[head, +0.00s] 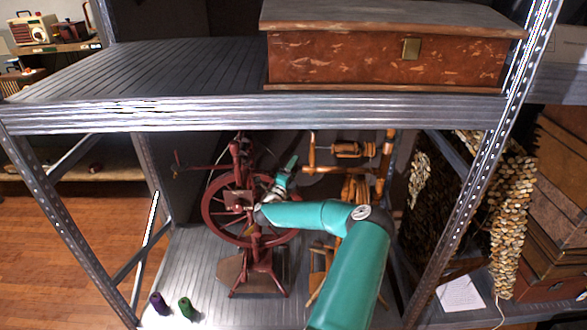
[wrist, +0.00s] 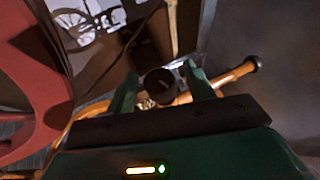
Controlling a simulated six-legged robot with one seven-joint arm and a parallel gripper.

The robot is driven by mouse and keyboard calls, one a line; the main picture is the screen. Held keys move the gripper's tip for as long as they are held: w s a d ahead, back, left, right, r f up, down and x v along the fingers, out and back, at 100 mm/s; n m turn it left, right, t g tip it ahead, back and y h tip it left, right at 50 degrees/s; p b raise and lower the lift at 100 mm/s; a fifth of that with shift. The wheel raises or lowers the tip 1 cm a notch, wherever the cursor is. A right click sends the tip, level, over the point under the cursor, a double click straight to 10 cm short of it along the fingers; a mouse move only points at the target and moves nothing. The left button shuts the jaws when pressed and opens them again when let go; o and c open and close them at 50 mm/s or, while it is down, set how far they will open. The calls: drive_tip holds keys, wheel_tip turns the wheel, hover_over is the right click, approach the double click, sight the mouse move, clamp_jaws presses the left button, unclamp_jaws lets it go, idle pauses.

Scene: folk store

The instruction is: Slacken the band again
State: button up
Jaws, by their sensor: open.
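A dark red spinning wheel (head: 207,208) stands on the lower metal shelf in the head view. Its red rim (wrist: 35,85) fills the left of the wrist view. My gripper (head: 288,166) is over the right upper side of the wheel. In the wrist view my gripper (wrist: 160,82) is open, its two green fingers apart. A dark round knob-like end (wrist: 159,85) shows between the fingers; I cannot tell whether they touch it. An orange-brown wooden bar (wrist: 232,77) runs behind the right finger. I cannot make out the band or its tension clearly.
A light wooden frame with a spool (head: 347,150) stands right of the wheel. The upper shelf (head: 150,75) with a red chest (head: 385,58) overhangs my arm. Purple (head: 159,303) and green (head: 186,308) spools stand at front left. Metal posts flank the opening.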

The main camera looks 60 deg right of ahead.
drive_tip(key=shift+d, duration=0.1)
drive_tip(key=c, duration=1)
drive_tip(key=shift+r+y, duration=0.15)
drive_tip(key=shift+y, duration=0.25)
drive_tip(key=y, duration=0.1)
drive_tip(key=n+y, duration=0.1)
drive_tip(key=shift+w+r+n+t+y, duration=0.2)
drive_tip(key=shift+n+t+y, duration=0.1)
drive_tip(key=shift+t, duration=0.1)
drive_tip(key=n+y, duration=0.1)
drive_tip(key=y, duration=0.2)
drive_tip(key=shift+g, duration=0.3)
drive_tip(key=shift+s+f+n+y, duration=0.15)
drive_tip(key=shift+n+y, duration=0.45)
drive_tip(key=shift+y, duration=1.1)
drive_tip(key=shift+f+g, duration=0.1)
drive_tip(key=shift+g, duration=0.2)
